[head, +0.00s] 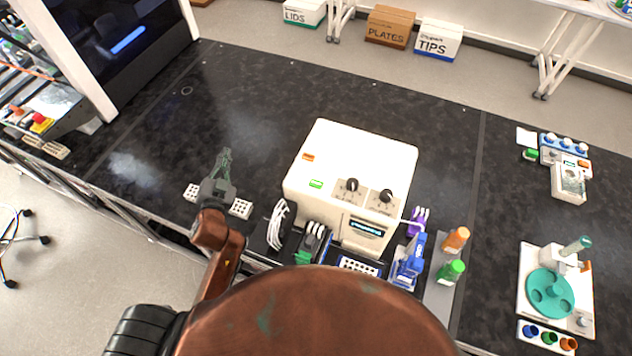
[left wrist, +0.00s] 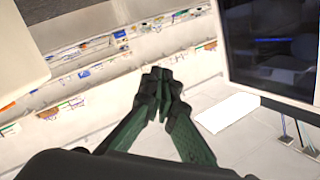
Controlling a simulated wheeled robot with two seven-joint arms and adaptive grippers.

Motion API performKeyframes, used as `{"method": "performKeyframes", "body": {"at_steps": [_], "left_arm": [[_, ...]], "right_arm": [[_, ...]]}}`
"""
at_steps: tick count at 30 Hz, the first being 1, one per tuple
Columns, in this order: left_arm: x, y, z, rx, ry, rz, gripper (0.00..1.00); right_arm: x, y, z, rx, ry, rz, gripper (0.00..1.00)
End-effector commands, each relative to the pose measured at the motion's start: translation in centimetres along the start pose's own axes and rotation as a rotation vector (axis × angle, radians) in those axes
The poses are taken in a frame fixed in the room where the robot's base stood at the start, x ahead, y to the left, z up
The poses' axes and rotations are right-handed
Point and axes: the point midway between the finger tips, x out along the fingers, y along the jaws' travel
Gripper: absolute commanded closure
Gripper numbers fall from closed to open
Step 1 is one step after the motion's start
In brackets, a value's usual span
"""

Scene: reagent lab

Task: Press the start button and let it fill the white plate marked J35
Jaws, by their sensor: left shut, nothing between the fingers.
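A white box-shaped machine (head: 335,150) stands on the dark bench. Its top carries a green button (head: 316,184), an orange button (head: 308,157) and two black knobs. A white well plate (head: 358,266) lies at the machine's front, partly hidden by my own body. Two more white plates, one at left (head: 192,192) and one at right (head: 241,208), lie beside my left arm. No J35 mark is legible. My left gripper (head: 226,154) is shut and empty, left of the machine and apart from it. It also shows in the left wrist view (left wrist: 160,82). My right gripper is not seen.
A teal round rotor device (head: 551,293) is further right. The bench behind and left of the machine is clear.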

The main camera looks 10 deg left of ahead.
Motion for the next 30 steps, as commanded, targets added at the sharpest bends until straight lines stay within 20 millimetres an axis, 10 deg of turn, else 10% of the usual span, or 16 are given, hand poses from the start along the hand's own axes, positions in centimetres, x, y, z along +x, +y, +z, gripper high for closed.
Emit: {"method": "performKeyframes", "body": {"at_steps": [10, 18, 24, 30], "left_arm": [[-1.1, -1.5, -19.0, 0.241, 0.556, -0.066, 1.00], [-7.2, 3.2, -31.5, 0.541, 1.022, -0.023, 1.00], [-12.9, 10.7, -35.7, 0.909, 1.365, 0.117, 1.00], [-14.6, 17.5, -32.7, 1.363, 1.542, 0.364, 1.00]], "right_arm": [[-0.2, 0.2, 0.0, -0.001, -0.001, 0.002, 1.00], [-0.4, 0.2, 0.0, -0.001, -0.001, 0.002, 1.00], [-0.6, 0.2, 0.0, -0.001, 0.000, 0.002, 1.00], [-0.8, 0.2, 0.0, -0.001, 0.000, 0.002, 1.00]]}}
